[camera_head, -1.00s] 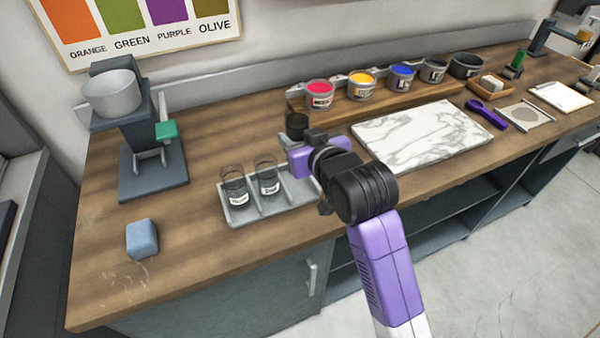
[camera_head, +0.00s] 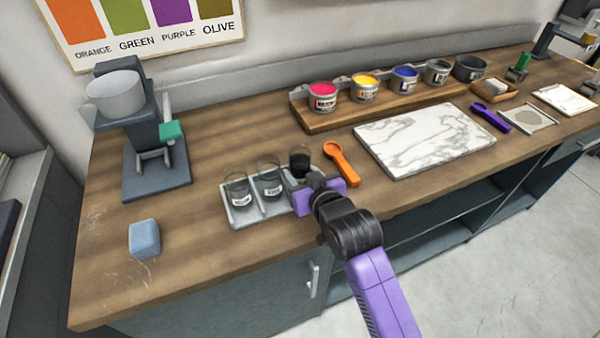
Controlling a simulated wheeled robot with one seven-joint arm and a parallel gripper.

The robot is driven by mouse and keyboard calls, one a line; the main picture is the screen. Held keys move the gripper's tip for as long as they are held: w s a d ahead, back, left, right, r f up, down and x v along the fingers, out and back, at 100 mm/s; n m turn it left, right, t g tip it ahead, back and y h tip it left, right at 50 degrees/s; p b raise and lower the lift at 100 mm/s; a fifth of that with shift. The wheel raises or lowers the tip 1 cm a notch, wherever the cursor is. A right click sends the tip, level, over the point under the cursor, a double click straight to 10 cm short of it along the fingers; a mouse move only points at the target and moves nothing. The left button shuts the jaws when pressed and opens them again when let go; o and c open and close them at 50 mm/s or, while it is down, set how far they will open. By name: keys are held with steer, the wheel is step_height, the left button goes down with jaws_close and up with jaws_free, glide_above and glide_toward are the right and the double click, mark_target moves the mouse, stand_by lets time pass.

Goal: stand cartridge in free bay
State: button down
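The dark cartridge (camera_head: 300,158) is a small upright cylinder with a dark filling. My gripper (camera_head: 299,178) is shut on it from the near side, and the gripper body hides its lower part. A light grey tray (camera_head: 259,214) has bays side by side. Labelled glass-like cartridges stand upright in the left bay (camera_head: 238,189) and the middle bay (camera_head: 269,180). The held cartridge is at the right bay, which is mostly hidden by my gripper. I cannot tell whether its base touches the bay floor.
An orange scoop (camera_head: 342,163) lies just right of the tray. A marble slab (camera_head: 425,138) is farther right. Ink tubs (camera_head: 364,88) stand on a wooden riser behind. A blue block (camera_head: 144,239) and a dark press (camera_head: 156,174) are left, with bare wood between.

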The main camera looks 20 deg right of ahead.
steer(key=shift+f, duration=0.1)
steer(key=c, duration=1)
jaws_free()
steer(key=shift+c, duration=0.2)
steer(key=shift+s, duration=0.15)
steer(key=v, duration=1.1)
steer(key=shift+s+r+b, duration=0.3)
steer(key=shift+s+b, duration=0.05)
steer(key=shift+b, duration=0.05)
